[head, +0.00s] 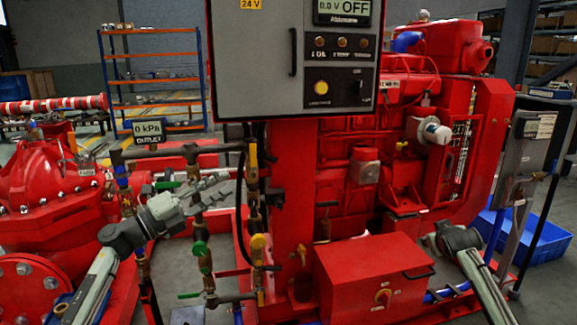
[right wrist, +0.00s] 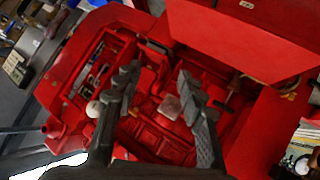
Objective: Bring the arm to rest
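My left arm comes in from the lower left in the head view. Its gripper (head: 214,187) is in front of the pipes and valves left of the control panel, with its fingers pointing right. Whether the fingers are apart or touch a pipe is too small to tell. My right arm shows at the lower right, in front of the red engine (head: 375,150); its gripper is not clear there. In the right wrist view my right gripper (right wrist: 160,95) has its two fingers wide apart with nothing between them. Red engine parts (right wrist: 165,130) lie beyond the fingers.
A grey control panel (head: 265,85) stands at the top centre. A red box (head: 345,285) is below it. Thin pipes with green-handled valves (head: 203,250) stand close to my left gripper. A red pump (head: 50,190) is at the left. A blue bin (head: 545,240) is at the right.

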